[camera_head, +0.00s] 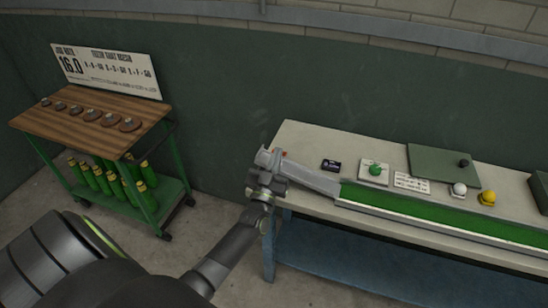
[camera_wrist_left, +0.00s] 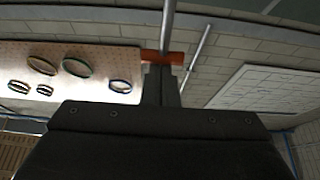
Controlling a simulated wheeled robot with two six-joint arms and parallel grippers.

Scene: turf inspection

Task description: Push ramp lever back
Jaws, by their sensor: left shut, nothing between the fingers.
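The grey ramp (camera_head: 312,180) stands at the left end of the table and slopes down to the green turf strip (camera_head: 430,213). An orange-red piece, apparently the lever's handle (camera_head: 284,153), shows at the ramp's raised end. In the left wrist view an orange crossbar on a grey bar, apparently the lever (camera_wrist_left: 176,58), lies right at my fingertips. My left gripper (camera_head: 266,178) is at the ramp's raised end, its fingers shut and empty. The fingers (camera_wrist_left: 160,78) partly cover the crossbar; I cannot tell whether they touch it. My right gripper is out of view.
The pale table (camera_head: 300,137) holds a small black box (camera_head: 331,165), a green ball on a white plate (camera_head: 375,169), a card (camera_head: 411,183), white and yellow balls and a dark green board (camera_head: 435,160). A wooden-topped cart (camera_head: 90,125) stands left. Floor between is clear.

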